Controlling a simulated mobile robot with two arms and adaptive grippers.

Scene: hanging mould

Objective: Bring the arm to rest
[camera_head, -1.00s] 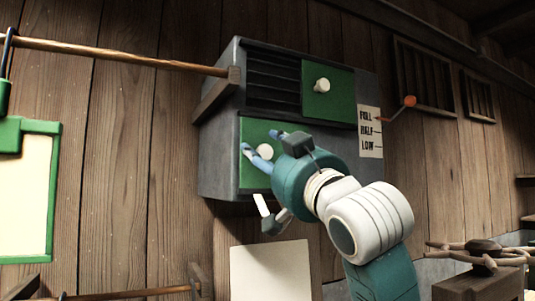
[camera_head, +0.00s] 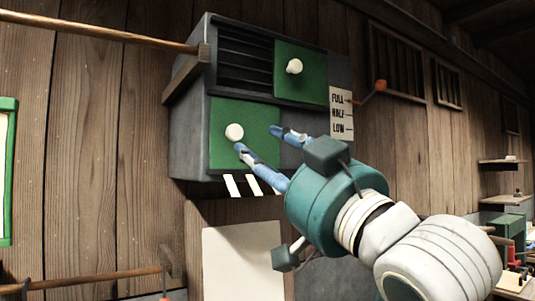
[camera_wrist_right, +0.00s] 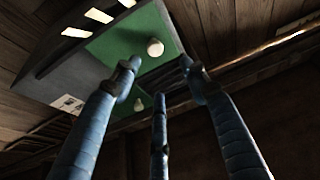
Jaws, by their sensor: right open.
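My right gripper (camera_head: 263,142) has its blue fingers spread and empty, just in front of the lower part of a grey wall box. In the head view its fingertips are to the right of the white knob (camera_head: 234,132) on the lower green panel (camera_head: 221,154). I cannot tell whether a finger touches the panel. In the right wrist view the spread fingers (camera_wrist_right: 160,80) point toward the box, with the knob (camera_wrist_right: 155,47) beyond them. My left gripper is not in view.
The grey box (camera_head: 190,140) hangs on a plank wall. Its upper green panel (camera_head: 290,85) has another knob. A FULL/HALF/LOW label (camera_head: 340,115) and an orange-tipped lever (camera_head: 380,86) are at its right. Wooden rods (camera_head: 90,30) stick out at the left. A pale board (camera_head: 240,262) is below.

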